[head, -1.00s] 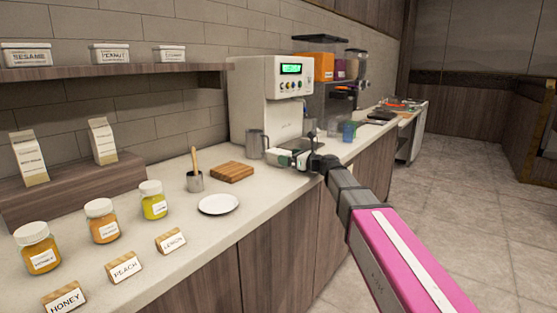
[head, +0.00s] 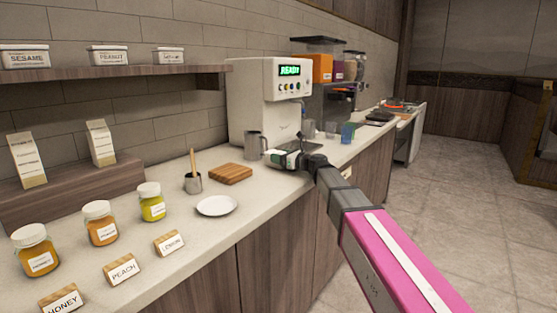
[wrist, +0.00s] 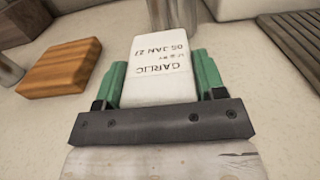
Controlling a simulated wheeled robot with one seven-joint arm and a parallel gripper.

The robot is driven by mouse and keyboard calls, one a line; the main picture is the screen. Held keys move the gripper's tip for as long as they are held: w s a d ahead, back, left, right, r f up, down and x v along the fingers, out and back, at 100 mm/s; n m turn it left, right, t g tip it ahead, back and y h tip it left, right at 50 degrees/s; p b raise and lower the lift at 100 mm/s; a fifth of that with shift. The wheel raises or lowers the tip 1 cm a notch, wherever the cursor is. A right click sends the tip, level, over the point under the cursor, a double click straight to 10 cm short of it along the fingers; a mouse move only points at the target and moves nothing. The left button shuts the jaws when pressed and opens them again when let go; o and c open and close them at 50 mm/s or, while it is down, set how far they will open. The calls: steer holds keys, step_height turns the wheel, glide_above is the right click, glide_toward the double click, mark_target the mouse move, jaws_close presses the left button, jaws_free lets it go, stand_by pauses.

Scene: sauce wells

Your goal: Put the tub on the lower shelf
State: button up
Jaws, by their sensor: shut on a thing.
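My gripper (wrist: 155,85) is shut on a white tub (wrist: 158,65) labelled GARLIC, with green fingers on both sides of it. In the head view my gripper (head: 291,157) is above the counter in front of the coffee machine; the tub is small and partly hidden there. A wooden wall shelf (head: 130,73) at upper left holds three white tubs, SESAME (head: 24,57), PEANUT (head: 107,55) and one with an unreadable label (head: 168,54). Only one wall shelf is in view.
A metal pitcher (head: 254,145), wooden board (head: 231,173), cup with a stick (head: 193,181), plate (head: 217,206) and several jars stand on the counter (head: 165,225). A wooden riser (head: 75,190) bears two cartons. The shelf's right end, past the third tub, is bare.

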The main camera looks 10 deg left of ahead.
steer(key=shift+r, duration=0.1)
steer(key=shift+r, duration=0.5)
steer(key=r, duration=0.1)
steer(key=s+r, duration=0.1)
steer(key=r, duration=0.1)
steer(key=shift+s+r, duration=0.2)
steer(key=shift+r, duration=0.1)
steer(key=s+a+r, duration=0.2)
steer(key=s+r, duration=0.4)
steer(key=s, duration=0.4)
steer(key=shift+d+r, duration=0.1)
